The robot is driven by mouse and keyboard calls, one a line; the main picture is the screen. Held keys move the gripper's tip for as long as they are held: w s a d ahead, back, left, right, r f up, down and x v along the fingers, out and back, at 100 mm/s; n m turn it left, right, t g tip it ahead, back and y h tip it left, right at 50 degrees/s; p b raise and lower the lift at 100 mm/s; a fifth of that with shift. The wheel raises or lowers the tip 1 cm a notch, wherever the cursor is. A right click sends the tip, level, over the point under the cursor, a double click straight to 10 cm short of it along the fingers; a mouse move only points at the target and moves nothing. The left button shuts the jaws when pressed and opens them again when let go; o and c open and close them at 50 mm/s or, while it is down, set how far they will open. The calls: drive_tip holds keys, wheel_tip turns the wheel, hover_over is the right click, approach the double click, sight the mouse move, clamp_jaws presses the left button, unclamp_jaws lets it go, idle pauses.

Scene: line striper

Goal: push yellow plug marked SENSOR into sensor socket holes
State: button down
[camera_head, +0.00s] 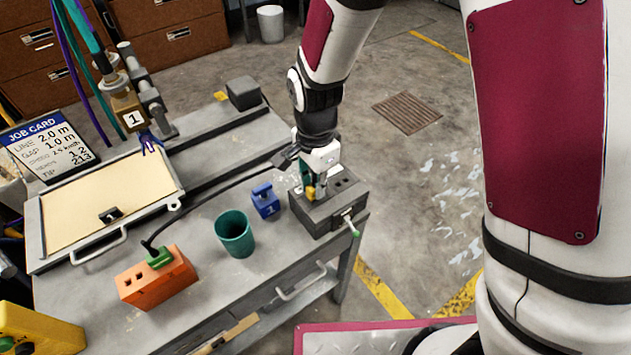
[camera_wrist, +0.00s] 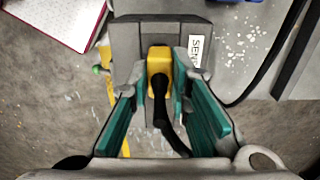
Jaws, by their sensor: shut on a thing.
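My gripper (camera_wrist: 160,92) is shut on the yellow plug (camera_wrist: 159,60), with its teal fingers on either side of it. A black cable runs from the plug back between the fingers. The plug is at the dark grey socket box (camera_wrist: 127,45), which has a white label reading "SEN" in part (camera_wrist: 195,50). In the head view my gripper (camera_head: 312,185) points down over the grey socket box (camera_head: 325,218), and a little of the yellow plug (camera_head: 310,192) shows. The plug's tip and the holes under it are hidden, so I cannot tell how deep it sits.
A blue block (camera_head: 265,202), a teal cup (camera_head: 235,235) and an orange box (camera_head: 157,283) with a green plug (camera_head: 159,258) stand left of the socket box. The black cable (camera_head: 200,203) arcs across the bench. A green-tipped lever (camera_head: 353,229) sticks out of the socket box's front.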

drive_tip(key=shift+f, duration=0.65)
drive_tip(key=c, duration=1.1)
unclamp_jaws()
drive_tip(key=shift+r, duration=0.1)
drive_tip(key=shift+r+p, duration=2.25)
drive_tip(key=shift+r, duration=1.2)
